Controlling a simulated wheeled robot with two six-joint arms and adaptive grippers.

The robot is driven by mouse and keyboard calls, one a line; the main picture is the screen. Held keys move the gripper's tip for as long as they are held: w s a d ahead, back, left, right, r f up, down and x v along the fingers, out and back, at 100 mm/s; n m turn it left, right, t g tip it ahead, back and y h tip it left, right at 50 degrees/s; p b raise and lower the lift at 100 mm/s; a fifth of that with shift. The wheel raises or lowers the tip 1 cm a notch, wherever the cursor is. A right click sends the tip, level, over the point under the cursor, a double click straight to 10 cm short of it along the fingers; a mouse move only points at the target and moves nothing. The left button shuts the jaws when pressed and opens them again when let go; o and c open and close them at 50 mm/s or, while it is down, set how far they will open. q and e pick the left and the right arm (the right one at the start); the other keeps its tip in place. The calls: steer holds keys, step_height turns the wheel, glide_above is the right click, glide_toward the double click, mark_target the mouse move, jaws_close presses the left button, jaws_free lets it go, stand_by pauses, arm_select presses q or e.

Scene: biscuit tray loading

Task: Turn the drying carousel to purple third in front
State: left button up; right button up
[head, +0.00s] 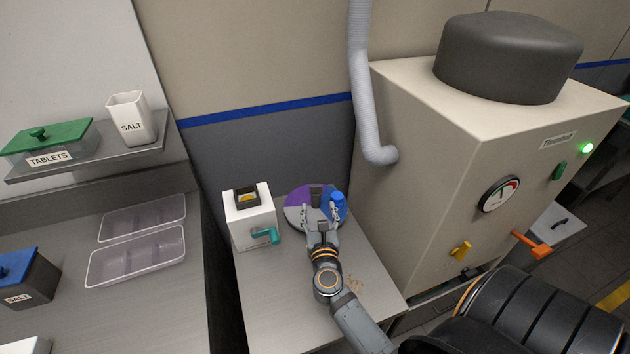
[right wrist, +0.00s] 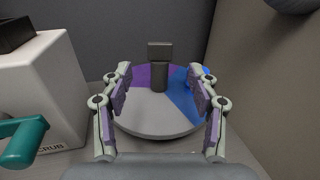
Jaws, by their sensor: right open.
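The drying carousel (head: 296,217) is a round disc on the counter in the head view. Its purple third (head: 298,196) lies at the back left, a blue third at the right and a grey third at the front. In the right wrist view the purple third (right wrist: 142,77), blue third (right wrist: 181,97) and grey third (right wrist: 150,117) show more clearly. A dark upright post (right wrist: 158,72) stands at its middle. My right gripper (head: 320,213) is open over the disc, its fingers apart on either side of the post in view; contact cannot be told. My left gripper is not in view.
A white box (head: 250,222) with a teal lever (head: 265,236) stands just left of the carousel. A large beige machine (head: 430,150) rises close on the right. A small blue object (head: 338,199) stands on the disc's right side. Clear trays (head: 138,256) lie farther left.

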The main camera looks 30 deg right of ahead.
mark_target(316, 188)
steer(key=shift+w+r, duration=0.15)
steer(key=shift+r, duration=0.25)
steer(key=x, duration=0.2)
steer(key=p+x, duration=0.1)
steer(key=x, duration=0.2)
steer(key=p+x, duration=0.1)
steer(key=x, duration=0.2)
steer(key=shift+w+d+f, duration=0.15)
steer(key=shift+w+f, duration=0.05)
steer(key=shift+f, duration=0.1)
steer(key=shift+w+d+r, duration=0.1)
steer(key=shift+w+d, duration=0.1)
steer(key=shift+w, duration=0.2)
jaws_close()
